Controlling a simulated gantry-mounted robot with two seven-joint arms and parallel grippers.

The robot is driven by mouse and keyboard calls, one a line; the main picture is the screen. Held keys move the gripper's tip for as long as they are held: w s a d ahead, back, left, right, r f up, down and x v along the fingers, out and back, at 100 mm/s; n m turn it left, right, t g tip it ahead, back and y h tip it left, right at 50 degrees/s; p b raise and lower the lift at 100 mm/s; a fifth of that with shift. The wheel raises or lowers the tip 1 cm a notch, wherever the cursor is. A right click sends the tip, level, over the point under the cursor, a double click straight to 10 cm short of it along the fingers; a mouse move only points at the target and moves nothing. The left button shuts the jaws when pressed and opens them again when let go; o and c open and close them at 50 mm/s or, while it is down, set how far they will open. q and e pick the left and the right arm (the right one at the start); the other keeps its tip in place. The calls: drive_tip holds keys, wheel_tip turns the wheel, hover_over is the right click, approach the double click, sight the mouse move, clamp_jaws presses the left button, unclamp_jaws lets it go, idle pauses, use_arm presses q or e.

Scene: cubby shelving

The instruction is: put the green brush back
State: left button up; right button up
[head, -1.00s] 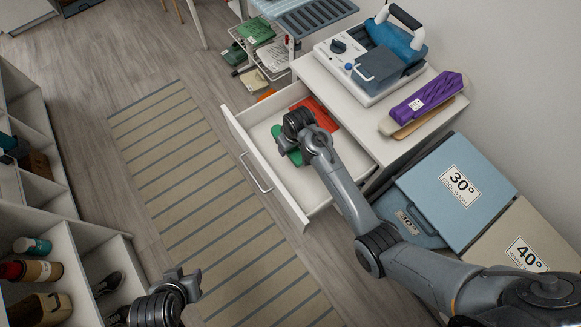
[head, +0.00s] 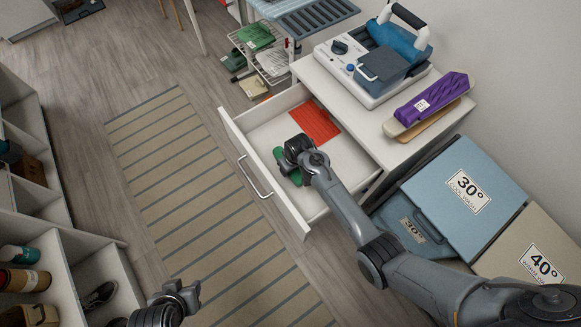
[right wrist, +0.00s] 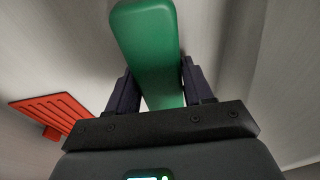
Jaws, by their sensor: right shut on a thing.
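The green brush (head: 296,176) is in the open white drawer (head: 343,157), mostly hidden under my right gripper (head: 290,168) in the head view. In the right wrist view the green brush (right wrist: 150,50) runs between the two dark fingers of my right gripper (right wrist: 155,85), which is shut on it. Its underside is hidden, so I cannot tell whether it touches the drawer floor. My left gripper (head: 190,293) is at the bottom of the head view, over the floor, away from the drawer; I cannot tell if its jaws are open.
A red slotted piece (head: 315,121) lies at the drawer's back; it shows in the right wrist view (right wrist: 55,112). The cabinet top holds a blue-white appliance (head: 372,65) and a purple-topped item (head: 432,101). Blue bin (head: 455,180) stands right. Cubby shelving (head: 95,255) is left.

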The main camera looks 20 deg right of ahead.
idle(0.3)
drive_tip(key=o, duration=1)
drive_tip(key=shift+f, duration=0.15)
drive_tip(key=o, duration=0.4)
drive_tip(key=r+p, duration=0.1)
drive_tip(key=r, duration=0.2)
drive_tip(key=s+r+p, duration=0.1)
drive_tip(key=r, duration=0.3)
drive_tip(key=r+p, duration=0.2)
drive_tip(key=r, duration=0.1)
drive_tip(key=shift+s+d+r, duration=0.25)
drive_tip(key=shift+d, duration=0.1)
drive_tip(key=shift+m+t+h, duration=0.3)
drive_tip(key=shift+t, duration=0.6)
drive_tip(key=s+d+r, duration=0.1)
drive_tip(key=s+r, duration=0.2)
drive_tip(key=s, duration=0.5)
drive_tip(key=s+d+r, duration=0.2)
drive_tip(key=s+r, duration=0.2)
drive_tip(key=s, duration=0.5)
drive_tip(key=s+d+r, duration=0.1)
drive_tip(key=s+r, duration=0.2)
drive_tip(key=s, duration=0.5)
drive_tip(key=shift+s+d+r, duration=0.3)
drive_tip(key=shift+s+r, duration=0.05)
